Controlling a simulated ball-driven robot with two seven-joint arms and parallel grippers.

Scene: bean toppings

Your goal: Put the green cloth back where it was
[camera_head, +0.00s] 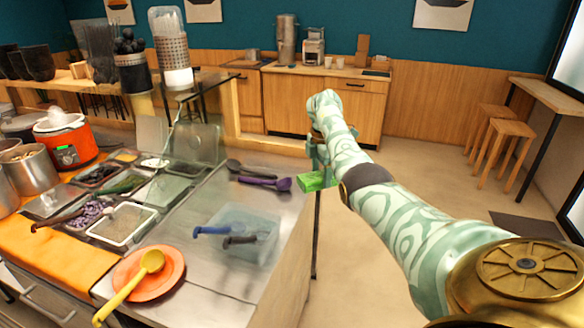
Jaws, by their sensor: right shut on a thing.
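The green cloth (312,181) is a small bright green piece held at the tip of my right gripper (318,168). The gripper is shut on it, at the right edge of the steel counter (205,200). Whether the cloth touches the counter I cannot tell. My right arm comes in from the lower right and hides part of the floor and cabinets behind. My left gripper is not in view.
Near the cloth lie a purple ladle (266,183) and a dark ladle (250,168). A clear bin (250,218) holds blue and dark-handled utensils. An orange plate (130,276) bears a yellow ladle (150,263). Topping trays (122,226) and an orange cooker (66,143) stand left.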

